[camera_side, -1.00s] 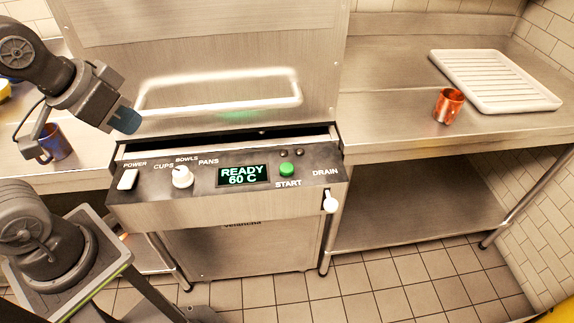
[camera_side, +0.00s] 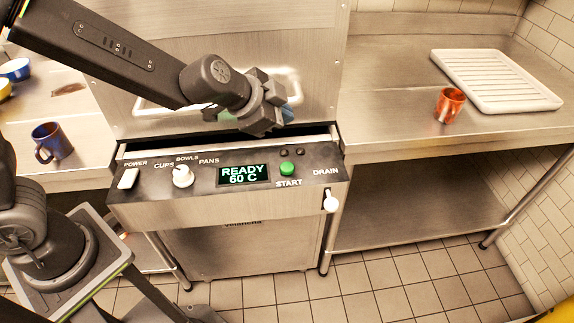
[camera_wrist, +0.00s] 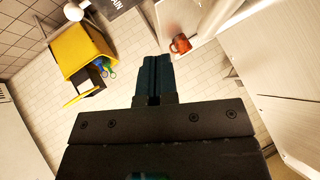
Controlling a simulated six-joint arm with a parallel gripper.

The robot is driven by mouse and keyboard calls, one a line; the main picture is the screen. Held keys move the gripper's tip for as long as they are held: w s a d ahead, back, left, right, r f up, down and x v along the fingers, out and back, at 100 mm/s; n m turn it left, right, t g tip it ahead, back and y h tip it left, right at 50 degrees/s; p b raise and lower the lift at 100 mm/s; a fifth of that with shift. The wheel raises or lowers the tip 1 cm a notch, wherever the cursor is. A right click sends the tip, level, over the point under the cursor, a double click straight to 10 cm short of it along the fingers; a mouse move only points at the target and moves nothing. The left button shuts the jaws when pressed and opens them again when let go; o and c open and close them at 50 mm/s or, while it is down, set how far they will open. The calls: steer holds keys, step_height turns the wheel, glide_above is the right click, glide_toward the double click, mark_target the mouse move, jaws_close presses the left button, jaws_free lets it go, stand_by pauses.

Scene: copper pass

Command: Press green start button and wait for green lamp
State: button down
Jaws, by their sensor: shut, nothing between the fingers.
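The green start button (camera_side: 287,168) sits on the dark control panel (camera_side: 205,181) of the dishwasher, above the word START. The display (camera_side: 243,174) beside it reads READY 60 C. The start button does not show in the wrist view.
A white power switch (camera_side: 128,179), a selector knob (camera_side: 182,176) and a drain lever (camera_side: 331,202) share the panel front. The metal hood and its handle stand behind. A blue mug (camera_side: 52,142) is left; a copper mug (camera_side: 448,105) and white rack (camera_side: 495,80) are right.

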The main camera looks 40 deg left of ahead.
mark_target(288, 168)
steer(key=shift+w+d+f+m+y, duration=0.1)
steer(key=shift+w+f+m+y, duration=0.2)
steer(key=shift+f, duration=0.4)
steer(key=shift+w+d+f+m+y, duration=0.1)
steer(key=shift+w+f+y, duration=0.2)
steer(key=shift+w+f, duration=0.3)
steer(key=shift+s+f, duration=0.1)
steer(key=shift+f, duration=0.05)
steer(key=shift+f, duration=4.35)
steer(key=shift+f, duration=0.4)
steer(key=shift+f, duration=0.55)
steer(key=shift+r, duration=0.95)
steer(key=shift+r, duration=0.1)
